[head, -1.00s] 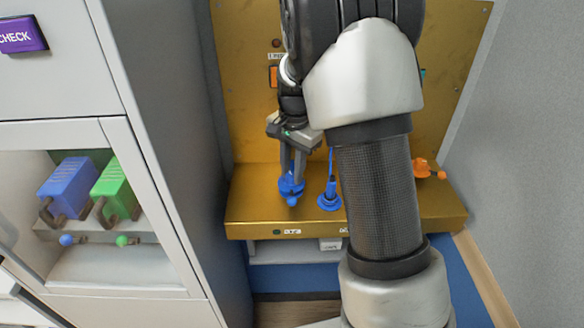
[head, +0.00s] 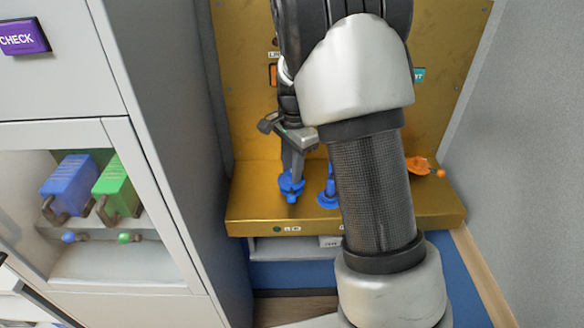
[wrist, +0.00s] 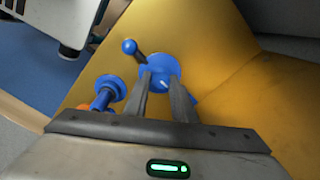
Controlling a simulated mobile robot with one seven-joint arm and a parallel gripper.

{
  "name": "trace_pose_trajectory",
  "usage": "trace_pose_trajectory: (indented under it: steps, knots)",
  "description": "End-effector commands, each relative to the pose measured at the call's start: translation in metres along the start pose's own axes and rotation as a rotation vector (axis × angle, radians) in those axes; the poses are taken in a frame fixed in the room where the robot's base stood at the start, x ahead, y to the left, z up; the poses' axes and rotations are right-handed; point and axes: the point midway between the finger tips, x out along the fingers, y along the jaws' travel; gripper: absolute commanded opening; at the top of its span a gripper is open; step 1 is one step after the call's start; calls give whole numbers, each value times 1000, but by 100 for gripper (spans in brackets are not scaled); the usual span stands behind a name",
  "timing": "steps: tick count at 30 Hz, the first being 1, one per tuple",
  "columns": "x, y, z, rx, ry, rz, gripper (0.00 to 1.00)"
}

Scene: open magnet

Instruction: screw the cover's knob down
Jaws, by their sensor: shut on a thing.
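The cover's knob is a blue disc-like piece (head: 291,184) with a small ball-ended lever, on the left part of the gold ledge. It also shows in the wrist view (wrist: 162,66), where a white mark is on its face and the ball lever points up and left. My gripper (head: 291,172) reaches down onto it and is shut on it; in the wrist view both fingers (wrist: 162,84) lie against it, one at each side. The fingers hide part of the knob, and I cannot see how far down it sits.
A second blue fitting (head: 328,192) stands close to the right of my gripper. An orange fitting (head: 420,166) is at the ledge's right end. The gold ledge (head: 260,215) has a gold back panel behind it. A grey cabinet holding blue (head: 68,184) and green padlocks (head: 117,183) stands left.

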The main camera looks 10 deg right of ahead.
Motion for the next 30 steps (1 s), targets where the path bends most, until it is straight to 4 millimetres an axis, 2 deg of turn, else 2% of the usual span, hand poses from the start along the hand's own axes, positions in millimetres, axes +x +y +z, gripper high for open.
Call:
trace_pose_trajectory:
  steps: [1, 4, 13, 17, 20, 30]
  knots:
    - [-1, 0, -2, 2, 2, -3, 25]
    - [-1, 0, -1, 2, 2, -2, 42]
    - [-1, 0, -1, 0, 1, -1, 42]
    - [-10, -1, -1, -1, 2, -3, 42]
    - [-27, -1, -1, -2, 3, -5, 42]
    - [-110, -1, -1, 0, 3, -6, 42]
